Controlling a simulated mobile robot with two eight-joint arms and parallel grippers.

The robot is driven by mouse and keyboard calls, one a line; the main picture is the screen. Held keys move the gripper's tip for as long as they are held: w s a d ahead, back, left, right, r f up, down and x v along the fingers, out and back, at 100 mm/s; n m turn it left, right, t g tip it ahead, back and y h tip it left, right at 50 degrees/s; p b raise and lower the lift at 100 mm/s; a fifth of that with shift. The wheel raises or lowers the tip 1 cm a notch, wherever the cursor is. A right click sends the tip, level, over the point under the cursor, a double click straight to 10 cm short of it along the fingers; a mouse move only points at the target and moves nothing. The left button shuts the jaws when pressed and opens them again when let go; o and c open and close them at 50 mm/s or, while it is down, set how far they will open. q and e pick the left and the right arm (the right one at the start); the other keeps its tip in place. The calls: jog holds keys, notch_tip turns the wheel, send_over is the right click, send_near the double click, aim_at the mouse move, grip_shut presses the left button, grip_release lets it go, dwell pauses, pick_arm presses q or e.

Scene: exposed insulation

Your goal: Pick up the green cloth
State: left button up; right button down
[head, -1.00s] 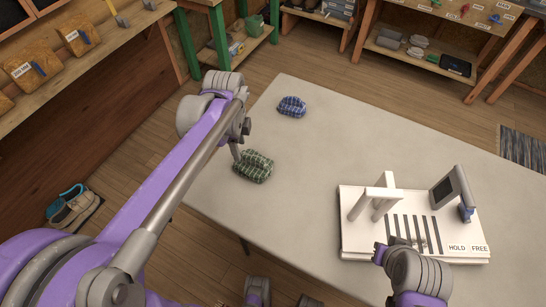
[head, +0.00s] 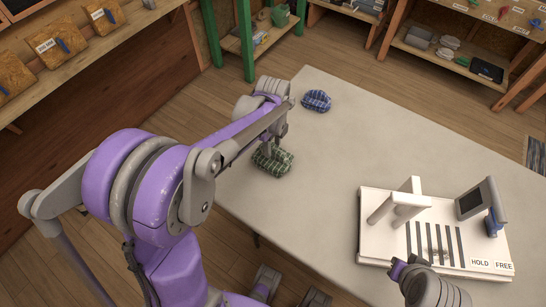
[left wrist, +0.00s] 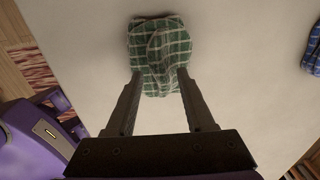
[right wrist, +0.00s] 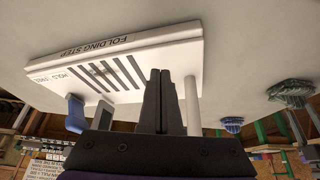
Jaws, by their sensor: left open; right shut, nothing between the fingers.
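The green checked cloth (head: 273,161) lies bunched on the pale table near its left edge. My left gripper (head: 268,146) is open at the cloth, partly covering it in the head view. In the left wrist view, its fingertips (left wrist: 160,75) stand on either side of the near end of the cloth (left wrist: 158,48). I cannot tell whether they touch it. My right gripper (head: 396,268) is shut and empty at the near edge of the white board. In the right wrist view its fingers (right wrist: 160,75) are together, with the green cloth (right wrist: 292,90) far off to the right.
A blue checked cloth (head: 316,100) lies farther back on the table (head: 330,160). The white board (head: 375,240), with an upright frame, slots and a screen, stands at right, marked HOLD and FREE. The table between the cloths and the board is clear. Shelves line the left and back.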

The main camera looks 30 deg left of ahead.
aim_at(273, 156)
pick_arm(q)
jog(key=shift+f, duration=1.4)
grip_shut()
